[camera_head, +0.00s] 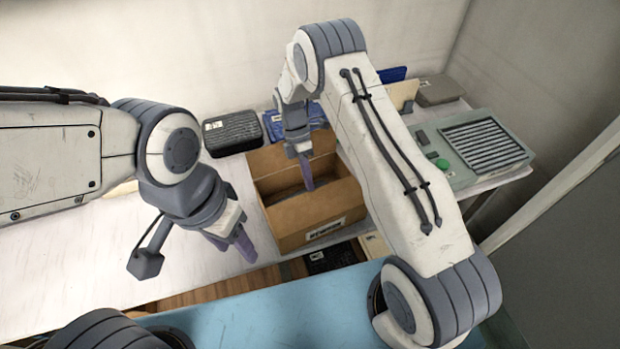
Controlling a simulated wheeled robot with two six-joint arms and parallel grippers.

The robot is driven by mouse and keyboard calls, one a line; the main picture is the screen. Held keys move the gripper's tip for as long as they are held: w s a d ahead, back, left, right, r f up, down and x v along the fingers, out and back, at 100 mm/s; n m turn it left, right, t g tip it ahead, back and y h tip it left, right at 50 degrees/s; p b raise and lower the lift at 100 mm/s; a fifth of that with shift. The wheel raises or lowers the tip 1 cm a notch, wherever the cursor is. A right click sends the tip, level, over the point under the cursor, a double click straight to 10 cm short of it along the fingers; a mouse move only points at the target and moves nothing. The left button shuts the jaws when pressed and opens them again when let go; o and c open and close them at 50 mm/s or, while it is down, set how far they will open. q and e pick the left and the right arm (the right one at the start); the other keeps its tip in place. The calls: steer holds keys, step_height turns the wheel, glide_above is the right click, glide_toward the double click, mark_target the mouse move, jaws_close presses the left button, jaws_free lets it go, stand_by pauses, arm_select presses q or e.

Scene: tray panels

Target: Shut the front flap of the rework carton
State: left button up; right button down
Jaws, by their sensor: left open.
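The rework carton (290,218) is a brown cardboard box on the white table, open at the top with dark contents partly visible. A white label is on its near side. I cannot tell the front flap apart from the near wall. My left gripper (232,243) is open, pointing down to the left of the carton's near side, apart from it. My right gripper (306,172) points down over the carton's opening. Its fingers overlap in this view, so their gap is hidden. My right arm hides the carton's right side.
A black case (232,132) and a blue bin (277,125) stand behind the carton. A grey panel with a ribbed plate (487,142) and a green button (442,164) lies at right. A dark tray (333,258) is in front.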

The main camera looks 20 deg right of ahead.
steer(key=shift+f, duration=0.3)
steer(key=shift+s, duration=0.2)
